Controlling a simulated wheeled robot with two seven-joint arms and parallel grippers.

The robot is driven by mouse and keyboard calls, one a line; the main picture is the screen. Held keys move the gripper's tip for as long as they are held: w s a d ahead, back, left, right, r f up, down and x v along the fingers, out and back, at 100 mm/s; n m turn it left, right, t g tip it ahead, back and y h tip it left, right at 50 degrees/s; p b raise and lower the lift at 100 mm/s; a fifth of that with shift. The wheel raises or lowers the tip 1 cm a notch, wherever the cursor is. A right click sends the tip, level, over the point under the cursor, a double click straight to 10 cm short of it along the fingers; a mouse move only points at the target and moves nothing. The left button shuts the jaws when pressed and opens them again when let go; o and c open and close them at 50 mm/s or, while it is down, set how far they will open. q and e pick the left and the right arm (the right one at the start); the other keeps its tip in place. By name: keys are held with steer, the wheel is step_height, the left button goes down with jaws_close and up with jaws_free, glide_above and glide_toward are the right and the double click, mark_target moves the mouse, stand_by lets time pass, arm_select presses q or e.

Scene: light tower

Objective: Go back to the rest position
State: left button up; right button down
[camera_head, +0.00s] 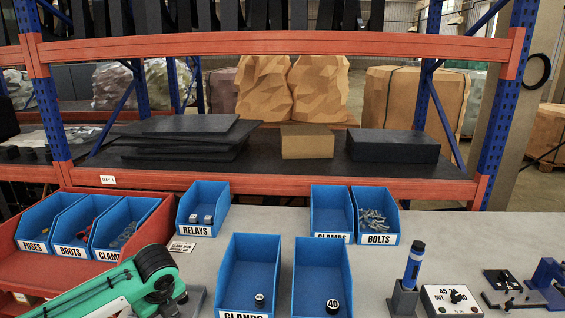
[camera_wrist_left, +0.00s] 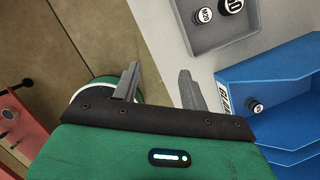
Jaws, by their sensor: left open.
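My left arm (camera_head: 130,285), green with a black joint, comes in at the lower left of the head view, in front of the red tray. My left gripper (camera_wrist_left: 160,88) shows in the left wrist view. Its two grey fingers are apart with nothing between them, over the floor and the edge of a grey surface. Its fingers cannot be made out in the head view. My right gripper and arm are in neither view.
Blue bins stand on the grey bench (camera_head: 270,218): RELAYS (camera_head: 203,205), BOLTS (camera_head: 377,210) and GLANDS (camera_head: 250,265). A red tray (camera_head: 30,275) holds others. A blue-black tool (camera_head: 413,265) stands upright at right. A blue bin (camera_wrist_left: 275,75) is right of my gripper.

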arm_select(q)
steer(key=s+d+f+n+t+h, duration=0.1)
steer(key=s+d+f+n+h, duration=0.1)
steer(key=s+d+f+n, duration=0.4)
steer(key=s+d+f+n+h, duration=0.2)
steer(key=s+d+f+n, duration=0.15)
steer(key=s+d, duration=0.5)
steer(key=s+a+f+n+y, duration=0.1)
steer(key=s+a+n, duration=0.3)
steer(key=s+n, duration=0.35)
steer(key=s+a+f+n, duration=0.2)
steer(key=s+a+n, duration=0.2)
steer(key=s+n, duration=0.3)
step_height(320, 180, down, 30)
steer(key=s, duration=0.2)
steer(key=s+a+f+g, duration=0.1)
steer(key=s+a+f, duration=0.1)
steer(key=s+f, duration=0.7)
steer(key=s+a+f+g, duration=0.1)
steer(key=s+f, duration=0.9)
steer(key=f, duration=0.1)
steer(key=shift+a+f+m+y, duration=0.15)
steer(key=shift+a+m+y, duration=0.15)
steer(key=shift+a+m, duration=0.1)
